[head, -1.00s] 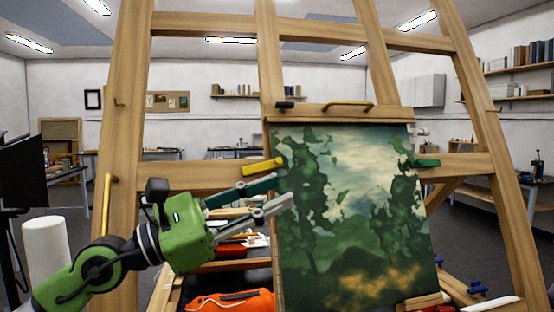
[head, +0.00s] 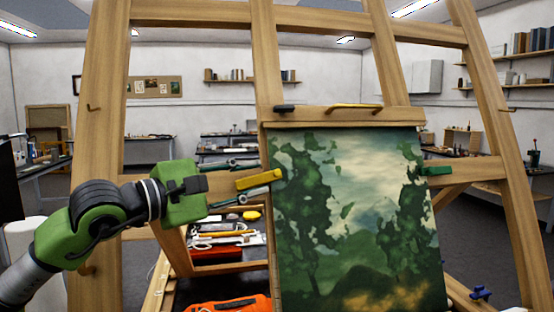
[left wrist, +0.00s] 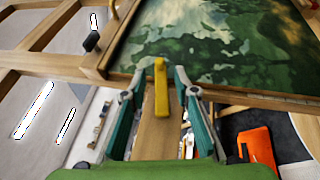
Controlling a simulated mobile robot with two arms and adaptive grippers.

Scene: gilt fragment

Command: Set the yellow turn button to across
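The yellow turn button (head: 258,180) sits on the easel's wooden crossbar at the painting's left edge. It lies nearly level, its right end slightly raised and reaching the painting (head: 350,220). My left gripper (head: 262,174) comes in from the left with one finger above the button and one below. In the left wrist view the yellow button (left wrist: 161,88) stands between the two open fingers (left wrist: 160,82), with a visible gap on each side. Its far end overlaps the painting's edge. My right gripper is not in view.
A green button (head: 436,170) is at the painting's right edge and a dark one (head: 284,108) at its top left. A yellow handle (head: 353,106) is on the top ledge. Below lie an orange pouch (head: 232,304) and several tools. Easel posts flank the painting.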

